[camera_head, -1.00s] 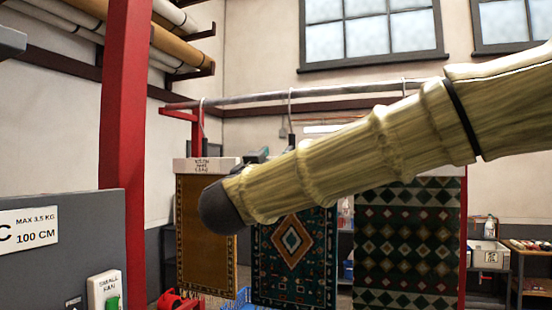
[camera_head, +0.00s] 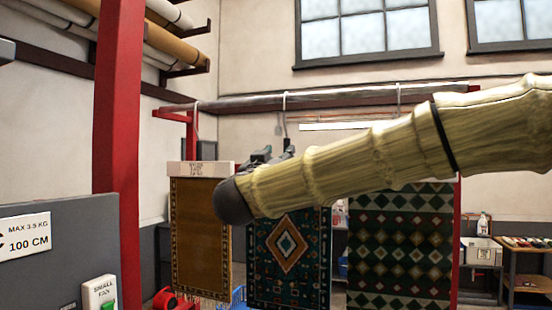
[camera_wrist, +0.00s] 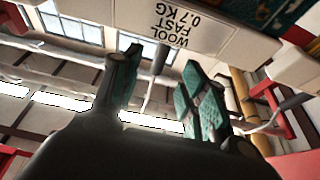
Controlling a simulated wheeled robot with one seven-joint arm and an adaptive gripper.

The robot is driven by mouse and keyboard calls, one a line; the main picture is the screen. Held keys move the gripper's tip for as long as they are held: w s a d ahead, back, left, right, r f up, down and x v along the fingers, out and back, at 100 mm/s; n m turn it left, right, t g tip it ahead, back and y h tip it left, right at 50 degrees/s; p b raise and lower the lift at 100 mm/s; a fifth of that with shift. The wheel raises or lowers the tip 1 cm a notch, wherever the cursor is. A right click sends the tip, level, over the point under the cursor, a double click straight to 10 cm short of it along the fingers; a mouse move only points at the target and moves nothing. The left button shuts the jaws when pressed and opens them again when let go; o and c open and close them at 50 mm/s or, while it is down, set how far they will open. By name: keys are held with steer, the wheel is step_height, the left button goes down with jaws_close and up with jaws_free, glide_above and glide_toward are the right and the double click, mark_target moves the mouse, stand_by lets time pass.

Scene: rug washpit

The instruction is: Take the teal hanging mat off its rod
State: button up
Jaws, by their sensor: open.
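The teal mat (camera_head: 288,285) with an orange-and-white diamond hangs in the middle of the head view. My arm hides its top. A hanger hook (camera_head: 285,105) above it reaches up to the long rod (camera_head: 340,99). My gripper (camera_head: 268,155) is partly hidden behind my arm, near the mat's top. In the wrist view my gripper (camera_wrist: 162,62) is open, with teal finger pads apart. A pale hook stem (camera_wrist: 155,78) shows between the fingers. Beyond the fingertips is a white header bar (camera_wrist: 205,35) reading "WOOL FAST 0.7 KG", with patterned teal cloth at the top right.
A golden mat (camera_head: 200,240) hangs close on the left and a dark green mat (camera_head: 400,250) on the right. A red post (camera_head: 118,120) and a grey panel (camera_head: 60,250) stand at the left. A table (camera_head: 525,255) is far right.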

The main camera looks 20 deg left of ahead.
mark_target(286, 133)
steer(key=shift+p+x, duration=0.9)
steer(key=shift+x, duration=2.65)
jaws_close()
steer(key=shift+w+r, duration=0.1)
steer(key=shift+r, duration=0.05)
steer(key=shift+r, duration=2.1)
